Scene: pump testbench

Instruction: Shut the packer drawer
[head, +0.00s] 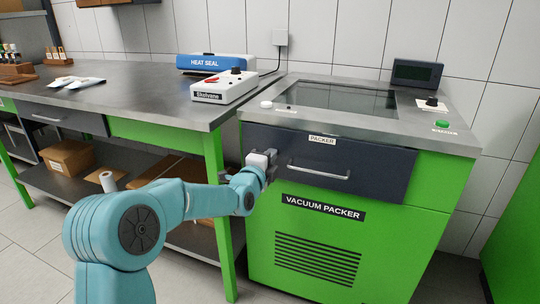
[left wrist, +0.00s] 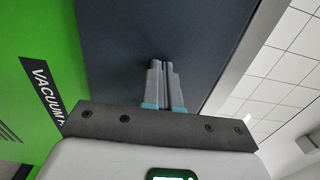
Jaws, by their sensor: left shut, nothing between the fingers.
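The packer drawer (head: 375,172) is the dark front under the steel top of the green vacuum packer (head: 330,225), with a "PACKER" label and a bar handle (head: 319,172). I cannot tell whether a small gap remains behind its front. My left gripper (head: 271,160) is shut and empty at the drawer's left end, left of the handle. In the left wrist view the closed fingertips (left wrist: 161,64) point at the dark drawer face (left wrist: 130,45); I cannot tell whether they touch it. My right gripper is not in view.
A steel-topped bench (head: 130,95) stands left of the packer, with a heat sealer (head: 212,63) and a white control box (head: 222,86) on it. Cardboard boxes (head: 67,157) sit on its lower shelf. The packer top carries a dark glass lid (head: 335,97) and a small display (head: 417,73).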

